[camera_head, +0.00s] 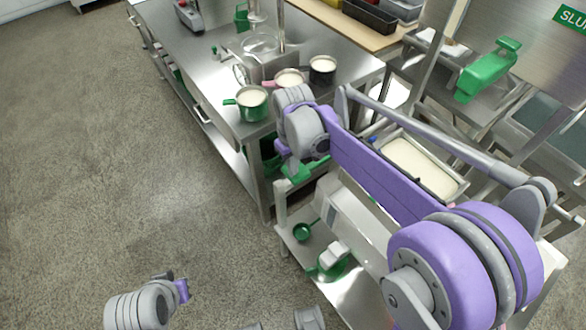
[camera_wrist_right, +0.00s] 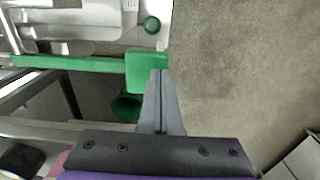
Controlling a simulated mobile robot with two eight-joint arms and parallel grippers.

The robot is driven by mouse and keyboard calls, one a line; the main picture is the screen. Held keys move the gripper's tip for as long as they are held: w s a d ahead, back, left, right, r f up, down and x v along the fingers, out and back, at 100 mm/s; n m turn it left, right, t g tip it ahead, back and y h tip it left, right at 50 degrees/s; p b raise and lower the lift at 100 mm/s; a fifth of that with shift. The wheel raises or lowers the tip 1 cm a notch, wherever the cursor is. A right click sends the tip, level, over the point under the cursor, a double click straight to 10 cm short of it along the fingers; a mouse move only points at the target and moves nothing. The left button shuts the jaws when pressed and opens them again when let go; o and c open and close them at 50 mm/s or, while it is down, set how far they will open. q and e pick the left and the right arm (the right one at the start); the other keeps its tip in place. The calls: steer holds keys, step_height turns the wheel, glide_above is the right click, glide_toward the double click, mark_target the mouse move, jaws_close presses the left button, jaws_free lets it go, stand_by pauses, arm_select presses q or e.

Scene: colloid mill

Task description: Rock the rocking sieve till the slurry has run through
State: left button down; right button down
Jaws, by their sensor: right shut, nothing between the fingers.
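A rectangular metal pan holding cream-white slurry (camera_head: 420,163), apparently the rocking sieve, sits in a steel frame behind my right arm in the head view. A green bar ending in a block (camera_wrist_right: 147,71), apparently its handle, shows in the right wrist view; green also shows below my right wrist in the head view (camera_head: 305,170). My right gripper (camera_wrist_right: 160,74) is shut and empty, its fingertips at the block's right end; I cannot tell whether they touch. It points down in the head view (camera_head: 290,168). My left gripper (camera_head: 181,291) is at lower left, over the floor, its fingers unclear.
A steel bench (camera_head: 215,60) at the back holds a green pot (camera_head: 252,102) and other cups of pale liquid. A lower shelf (camera_head: 355,292) carries green scoops. A green part (camera_head: 488,70) hangs at the upper right. The floor at left (camera_head: 100,160) is clear.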

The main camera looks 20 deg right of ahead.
steer(key=shift+f, duration=0.4)
